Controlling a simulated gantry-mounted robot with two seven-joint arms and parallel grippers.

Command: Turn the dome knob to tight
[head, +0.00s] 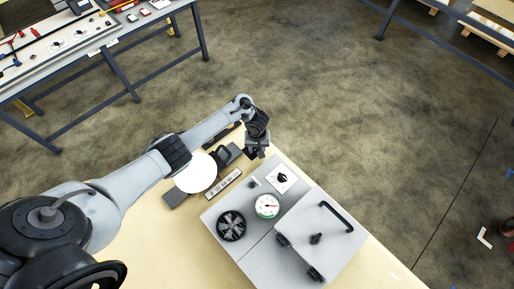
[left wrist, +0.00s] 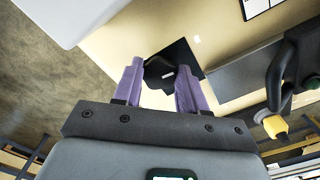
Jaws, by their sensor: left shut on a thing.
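My left gripper (head: 256,150) is over the far edge of the wooden table in the head view and hides most of what is under it. In the left wrist view its two purple fingers (left wrist: 161,66) are on either side of a black rounded knob (left wrist: 158,70), and the gripper is shut on it. The knob stands on a black square plate (left wrist: 182,53) on the table. No tight mark or pointer on the knob can be read. My right gripper is in neither view.
A grey box (head: 227,205) with a black handwheel (head: 231,226), a round gauge (head: 267,206) and a switch plate (head: 283,178) stands close by. A white disc (head: 196,172) and a grey strip (head: 223,184) lie to the left. A black curved handle (left wrist: 277,80) stands beside the gripper.

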